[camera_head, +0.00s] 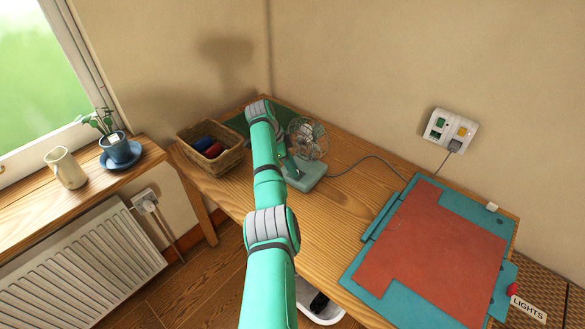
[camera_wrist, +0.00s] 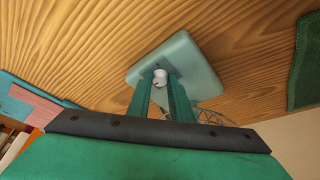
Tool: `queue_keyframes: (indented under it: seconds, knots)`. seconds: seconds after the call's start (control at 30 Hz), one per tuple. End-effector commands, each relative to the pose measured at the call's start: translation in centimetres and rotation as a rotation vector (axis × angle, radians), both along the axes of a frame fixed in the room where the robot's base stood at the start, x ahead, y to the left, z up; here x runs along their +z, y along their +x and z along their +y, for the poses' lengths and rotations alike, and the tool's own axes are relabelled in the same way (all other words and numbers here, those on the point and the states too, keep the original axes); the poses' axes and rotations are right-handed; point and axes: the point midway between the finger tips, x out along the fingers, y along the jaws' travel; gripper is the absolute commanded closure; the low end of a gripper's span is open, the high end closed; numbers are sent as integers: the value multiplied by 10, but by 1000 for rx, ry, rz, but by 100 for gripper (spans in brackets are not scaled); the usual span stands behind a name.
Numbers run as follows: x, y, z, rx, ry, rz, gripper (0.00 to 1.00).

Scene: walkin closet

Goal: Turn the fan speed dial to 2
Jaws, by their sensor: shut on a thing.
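The small desk fan (camera_head: 308,174) stands on the wooden table, with its pale green base and round wire cage in view. In the wrist view, its base (camera_wrist: 190,60) fills the middle, and a small white speed dial (camera_wrist: 160,76) sits on it. My gripper (camera_wrist: 161,86) has its two green fingers at the sides of the dial and is shut on it. Any speed numbers and the dial's setting are too small to read. In the head view, my arm covers the left side of the fan and hides the gripper and the dial.
A wicker basket (camera_head: 222,164) with blue and red items stands left of the fan. The fan's cord (camera_head: 372,157) runs right to a wall socket (camera_head: 450,130). A teal and red mat (camera_head: 378,232) covers the table's right part. The wooden surface between mat and fan is clear.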

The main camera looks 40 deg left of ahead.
Motion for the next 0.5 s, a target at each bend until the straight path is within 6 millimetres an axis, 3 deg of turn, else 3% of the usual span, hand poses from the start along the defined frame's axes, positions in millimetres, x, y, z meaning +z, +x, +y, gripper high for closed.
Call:
queue_keyframes:
  seconds: [0.03,0.1,0.5]
  knots:
    - [1,1,0,1,1,-1,76]
    - [1,1,0,1,1,-1,62]
    - [7,-1,3,1,2,-2,62]
